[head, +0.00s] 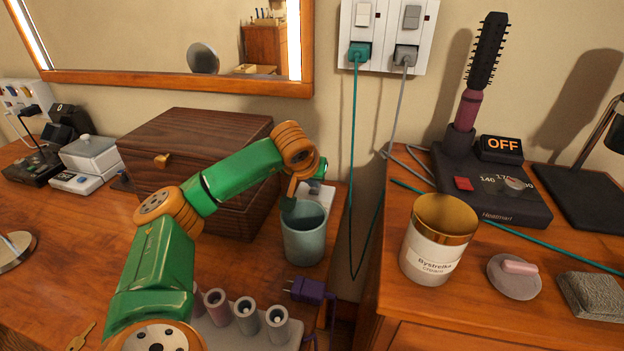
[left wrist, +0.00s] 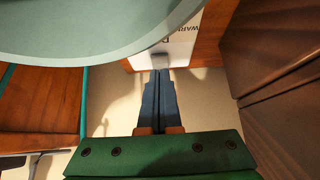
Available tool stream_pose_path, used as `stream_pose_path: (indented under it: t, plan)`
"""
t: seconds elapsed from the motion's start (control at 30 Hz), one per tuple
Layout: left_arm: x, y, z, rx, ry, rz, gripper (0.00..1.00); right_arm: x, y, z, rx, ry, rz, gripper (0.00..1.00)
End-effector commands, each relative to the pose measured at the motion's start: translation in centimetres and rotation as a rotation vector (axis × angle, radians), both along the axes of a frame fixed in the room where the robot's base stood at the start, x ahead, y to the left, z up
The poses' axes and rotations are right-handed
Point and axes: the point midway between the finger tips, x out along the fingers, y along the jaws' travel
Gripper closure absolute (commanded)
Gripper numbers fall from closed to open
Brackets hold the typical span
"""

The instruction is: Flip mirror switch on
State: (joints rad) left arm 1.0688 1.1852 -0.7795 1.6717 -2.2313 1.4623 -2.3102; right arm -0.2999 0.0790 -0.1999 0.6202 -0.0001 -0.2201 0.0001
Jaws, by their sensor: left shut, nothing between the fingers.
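A framed mirror (head: 180,83) with a lit edge strip hangs on the wall. Below its right end, a small white box (head: 326,193) sits behind a teal cup (head: 304,240), partly hidden by the cup and my arm. My left gripper (head: 289,196) reaches down beside this box and cup. In the left wrist view its fingers are shut and empty, pointing at the white box (left wrist: 178,46). The box carries partly cut-off dark lettering, and a greyish patch lies by the fingertips. I cannot tell whether they touch or how any switch is set. My right gripper is out of view.
A dark wooden box (head: 190,150) stands left of my gripper. A tray of tubes (head: 247,315) and a purple plug (head: 307,290) lie in front. A wall panel (head: 388,38) holds rocker switches and plugged cords. A styler base (head: 490,186) shows OFF on the right dresser.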

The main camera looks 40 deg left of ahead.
Motion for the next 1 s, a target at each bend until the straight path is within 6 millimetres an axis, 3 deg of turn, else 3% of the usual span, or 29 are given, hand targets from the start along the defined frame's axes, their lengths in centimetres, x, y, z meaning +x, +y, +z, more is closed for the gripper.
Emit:
stream_pose_path:
  t: [0.27,0.33,0.6,1.0]
  plan:
    - [-0.8,-0.2,5.5,0.001,0.000,0.002,1.00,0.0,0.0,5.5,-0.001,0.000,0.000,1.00]
    - [-2.1,-1.0,5.4,0.003,-0.003,0.000,1.00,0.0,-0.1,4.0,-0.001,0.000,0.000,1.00]
    - [-6.1,-3.3,9.0,0.002,-0.002,0.001,1.00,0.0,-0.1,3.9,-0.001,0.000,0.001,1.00]
    - [-7.5,-4.0,10.1,0.000,0.000,0.004,1.00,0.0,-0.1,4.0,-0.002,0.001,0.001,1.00]
